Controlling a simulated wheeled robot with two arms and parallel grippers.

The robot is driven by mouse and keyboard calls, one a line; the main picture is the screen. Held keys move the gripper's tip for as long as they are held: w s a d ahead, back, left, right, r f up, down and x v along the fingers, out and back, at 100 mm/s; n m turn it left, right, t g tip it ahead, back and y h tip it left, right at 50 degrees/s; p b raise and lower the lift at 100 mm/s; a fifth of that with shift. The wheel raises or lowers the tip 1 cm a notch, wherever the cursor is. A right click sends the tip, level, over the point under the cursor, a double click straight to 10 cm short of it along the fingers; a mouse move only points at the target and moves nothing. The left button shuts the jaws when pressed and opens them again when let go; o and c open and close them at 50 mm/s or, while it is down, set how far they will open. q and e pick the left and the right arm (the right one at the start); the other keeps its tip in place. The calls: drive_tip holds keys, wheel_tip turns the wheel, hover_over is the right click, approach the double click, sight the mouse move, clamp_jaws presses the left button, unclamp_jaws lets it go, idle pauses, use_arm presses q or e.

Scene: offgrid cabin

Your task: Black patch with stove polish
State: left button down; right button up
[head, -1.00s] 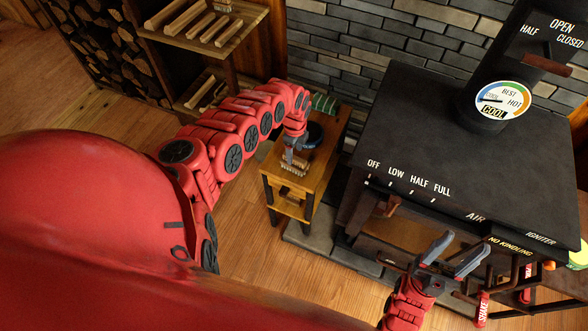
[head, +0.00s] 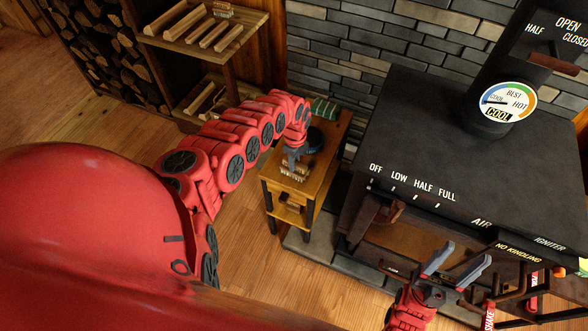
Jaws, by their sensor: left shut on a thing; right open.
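My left gripper (head: 292,163) points down over the small wooden side table (head: 332,137). It is shut on a small brush (head: 294,173) with pale bristles, low at the tabletop; I cannot tell if the bristles touch the wood. A dark round tin or pot (head: 315,139) stands just behind the gripper, partly hidden by it. The black stove (head: 445,120) is at the right, with a broad dark top; I cannot make out a distinct patch on it. My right gripper (head: 466,263) is open and empty in front of the stove's lower front.
A green folded cloth (head: 323,108) lies at the table's back. The stovepipe with a gauge (head: 508,103) rises from the stove top. Handles and a red-labelled lever (head: 489,316) stick out at the lower right. A kindling shelf (head: 247,28) stands behind; wooden floor is free at left.

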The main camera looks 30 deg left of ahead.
use_arm(q)
wheel_tip(320, 180, up, 6)
drive_tip(key=p, duration=0.5)
drive_tip(key=shift+r, duration=0.1)
idle(0.5)
